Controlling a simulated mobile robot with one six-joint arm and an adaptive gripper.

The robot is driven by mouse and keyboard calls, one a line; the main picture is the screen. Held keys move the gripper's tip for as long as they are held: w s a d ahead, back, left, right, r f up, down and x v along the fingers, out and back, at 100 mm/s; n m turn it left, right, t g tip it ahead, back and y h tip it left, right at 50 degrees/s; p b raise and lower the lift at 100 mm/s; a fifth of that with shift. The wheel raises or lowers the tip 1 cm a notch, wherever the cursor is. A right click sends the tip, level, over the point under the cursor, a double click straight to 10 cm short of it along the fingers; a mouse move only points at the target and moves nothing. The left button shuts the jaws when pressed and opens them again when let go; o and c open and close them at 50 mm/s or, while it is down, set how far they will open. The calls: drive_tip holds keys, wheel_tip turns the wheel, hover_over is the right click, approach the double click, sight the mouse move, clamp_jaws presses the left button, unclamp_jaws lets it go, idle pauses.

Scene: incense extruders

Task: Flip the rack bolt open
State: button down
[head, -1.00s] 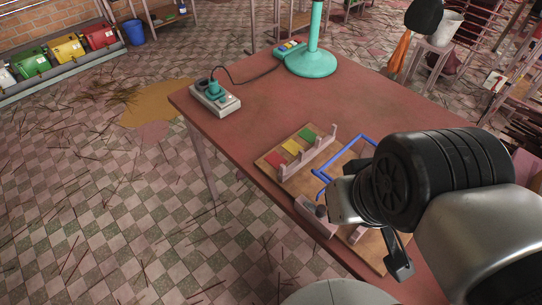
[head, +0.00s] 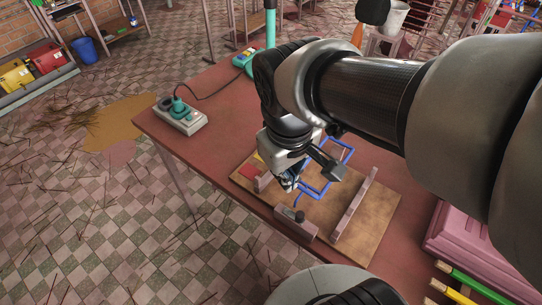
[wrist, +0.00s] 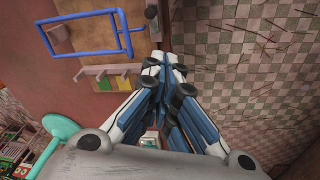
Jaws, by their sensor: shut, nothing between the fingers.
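The rack is a wooden board (head: 369,232) on the red-brown table, with a blue tube frame (head: 311,191) and pinkish rails on it. A pinkish block with a dark knob (head: 297,223), which looks like the bolt, sits at the board's near edge; a similar block (wrist: 152,22) shows at the top of the wrist view. My gripper (head: 288,184) is shut and empty above the board's left part, left of the blue frame and behind the block. In the wrist view its fingertips (wrist: 166,62) meet. Whether they touch anything is unclear. My arm hides some of the rack.
A pinkish rail (head: 355,205) stands up on the board's right part. A grey box with a teal plug (head: 181,114) and cable lies on the table's left. A teal stand rises at the back. A pink case (head: 475,250) and yellow and green bars are at right.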

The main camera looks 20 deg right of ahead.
drive_tip(key=w+a+f+n+g+h+p, duration=0.2)
drive_tip(key=w+a+f+n+g+p, duration=0.2)
drive_tip(key=w+f, duration=0.4)
wheel_tip(320, 180, down, 2)
drive_tip(key=shift+w+a+f+n+h+p, duration=0.1)
drive_tip(key=shift+w+a+n+h+p, duration=0.25)
drive_tip(key=shift+n+p, duration=0.65)
drive_tip(key=shift+s+d, duration=0.1)
drive_tip(key=shift+s, duration=0.05)
drive_tip(key=b, duration=0.4)
approach(288, 215)
drive_tip(key=f, duration=0.2)
drive_tip(key=w+a+f, duration=0.1)
drive_tip(key=f, duration=0.2)
drive_tip(key=shift+w+a+f, duration=0.25)
drive_tip(key=shift+f, duration=0.1)
drive_tip(key=s+d, duration=0.2)
drive_tip(key=shift+d+r+b, duration=0.1)
drive_tip(key=shift+d+b, duration=0.15)
drive_tip(key=shift+b, duration=0.05)
drive_tip(key=shift+s+d, duration=0.25)
